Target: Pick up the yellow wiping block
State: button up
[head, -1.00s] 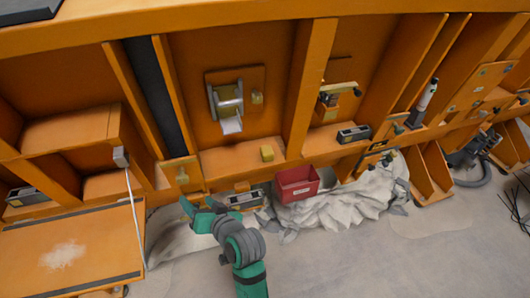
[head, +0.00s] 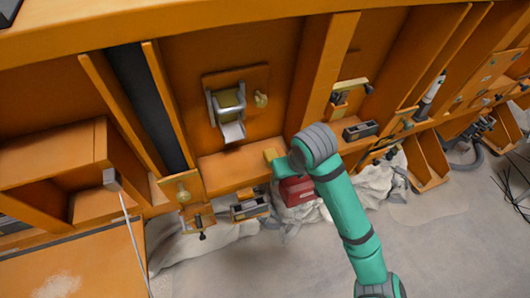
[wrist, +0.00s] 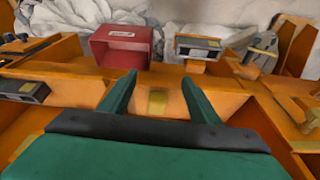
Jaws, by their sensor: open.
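The yellow wiping block (head: 270,155) sits on an orange ledge below the paper roll holder in the head view. In the wrist view the block (wrist: 157,102) lies between my two green fingers, a little below the level of their tips. My gripper (wrist: 158,80) is open, with nothing held. In the head view my green arm reaches up from the lower right and its end is right beside the block; the fingers themselves are hard to make out there. Whether a finger touches the block cannot be told.
A red bin (head: 297,191) stands just beyond the ledge, partly covered by my arm, and shows in the wrist view (wrist: 121,46). The paper roll holder (head: 228,108) is above the ledge. An orange upright (head: 325,75) stands right of it. A black-and-grey device (head: 360,130) sits farther right.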

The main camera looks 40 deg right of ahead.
send_near(271, 154)
notch_tip(271, 154, down, 5)
jog(key=shift+s+a+r, duration=0.1)
jog(key=shift+a, duration=0.05)
jog(key=shift+w+d, duration=0.35)
jog(key=shift+w, duration=0.4)
jog(key=x, duration=0.5)
jog(key=shift+w+r, duration=0.15)
jog(key=shift+w, duration=0.2)
jog(key=shift+d, duration=0.15)
jog(key=shift+s, duration=0.15)
jog(key=c, duration=1.1)
